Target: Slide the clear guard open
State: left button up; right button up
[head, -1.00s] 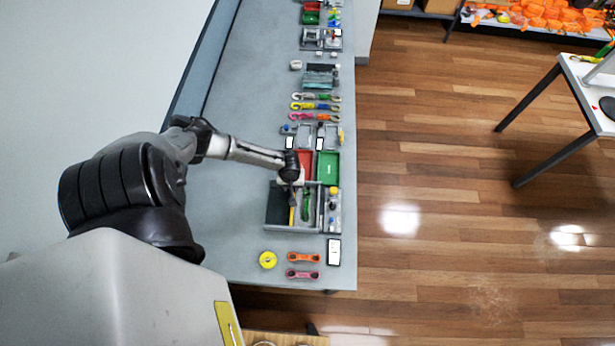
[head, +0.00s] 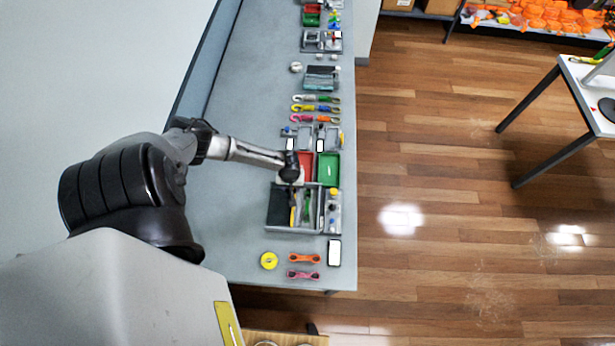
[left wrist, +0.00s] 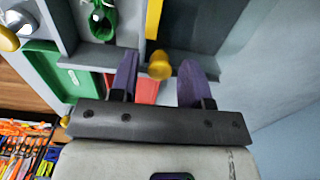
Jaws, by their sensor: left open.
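A grey compartment tray (head: 292,230) sits on the bench, with a dark left section, a section holding a green item (head: 306,205), and a narrow right section. My left gripper (head: 292,188) is over the tray's far edge. In the left wrist view the left gripper (left wrist: 158,82) is open, its two purple fingers apart on either side of a yellow knob (left wrist: 160,65). Contact between fingers and knob cannot be told. The knob stands at the tray's edge. The clear guard itself cannot be made out. My right gripper is not in view.
Red (head: 306,165) and green (head: 328,168) bins stand just beyond the tray. Nearer me lie a yellow ring (head: 268,260), an orange link (head: 304,258) and a white card (head: 334,252). Hooked straps (head: 315,108) lie farther along. The bench left of the tray is clear.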

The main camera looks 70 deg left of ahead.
pick_arm(q)
jog(key=shift+r+p, duration=1.7)
jog(key=shift+r, duration=0.75)
jog(key=shift+c, duration=0.2)
jog(key=shift+r, duration=0.55)
jog(key=c, duration=0.3)
notch_tip(320, 180, up, 3)
jog(key=shift+r, duration=0.15)
jog(key=c, duration=0.3)
jog(key=shift+r, duration=0.8)
